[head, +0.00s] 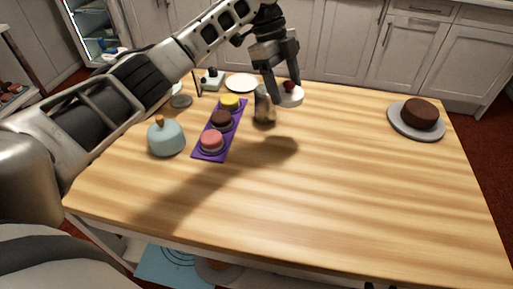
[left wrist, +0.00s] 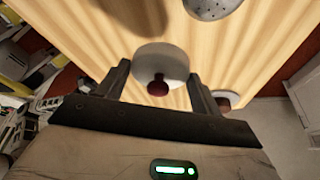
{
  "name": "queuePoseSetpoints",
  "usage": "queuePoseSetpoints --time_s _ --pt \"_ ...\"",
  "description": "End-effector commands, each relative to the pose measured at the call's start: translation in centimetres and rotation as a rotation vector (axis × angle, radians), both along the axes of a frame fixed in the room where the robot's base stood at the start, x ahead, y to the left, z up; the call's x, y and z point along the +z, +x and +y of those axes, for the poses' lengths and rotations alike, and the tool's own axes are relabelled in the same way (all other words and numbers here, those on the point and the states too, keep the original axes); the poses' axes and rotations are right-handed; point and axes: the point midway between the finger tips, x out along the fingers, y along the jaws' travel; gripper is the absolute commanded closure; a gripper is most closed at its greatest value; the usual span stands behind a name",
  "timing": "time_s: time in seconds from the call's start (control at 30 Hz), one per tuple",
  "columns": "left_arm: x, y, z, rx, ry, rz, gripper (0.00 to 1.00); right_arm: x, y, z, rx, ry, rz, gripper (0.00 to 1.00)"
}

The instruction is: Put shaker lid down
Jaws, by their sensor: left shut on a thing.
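The shaker lid, a pale round disc with a dark red knob, is between the fingers of my left gripper (head: 284,92). In the left wrist view the lid (left wrist: 176,61) spans the gap between both fingers, knob towards the camera, and the gripper is shut on it. It appears to be above the tabletop; the exact gap is hard to tell. The shaker (head: 264,108), brownish and metallic, stands upright on the table just left of the lid. Its perforated top (left wrist: 212,6) shows at the upper edge of the left wrist view.
A purple tray (head: 230,142) with three small cakes lies left of the shaker. A blue dome with a wooden knob (head: 166,138) stands beside it. A white plate (head: 241,83) is at the back. A chocolate cake (head: 420,114) sits at the right. The table's middle and front are clear.

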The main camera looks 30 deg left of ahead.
Motion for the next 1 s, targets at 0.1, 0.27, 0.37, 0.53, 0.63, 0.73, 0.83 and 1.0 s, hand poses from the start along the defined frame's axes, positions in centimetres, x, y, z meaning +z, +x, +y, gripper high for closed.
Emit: queuePoseSetpoints --time_s 0.1,0.27,0.37,0.53,0.63,0.73,0.83,1.0 --pt "-1.0 -2.3 0.7 -0.002 0.004 0.003 0.55 -0.1 -0.7 0.0 0.001 -0.006 0.019 0.64" --pt "-2.5 -5.8 1.4 -0.001 0.004 0.004 0.55 0.1 -1.0 -0.1 0.003 -0.016 0.028 0.64" --pt "-3.7 -8.3 1.9 0.000 0.004 0.007 0.55 0.1 -1.0 -0.1 0.005 -0.022 0.031 0.64" --pt "-7.0 -10.6 2.3 0.001 0.001 0.006 0.55 -0.1 -1.0 -0.2 0.007 -0.030 0.036 0.64" --pt "-8.1 -11.5 2.5 0.001 0.001 0.003 0.55 0.1 -0.8 -0.3 0.010 -0.033 0.031 0.64" --pt "-8.6 -11.9 2.6 0.000 0.000 0.002 0.55 0.2 -0.6 -0.3 0.011 -0.037 0.026 0.64" --pt "-9.1 -12.3 2.7 0.001 0.001 0.003 0.55 0.3 -0.6 -0.4 0.013 -0.039 0.024 0.64" --pt "-11.3 -12.5 2.7 0.001 0.001 0.005 0.55 0.5 -0.5 -0.4 0.014 -0.041 0.022 0.64"
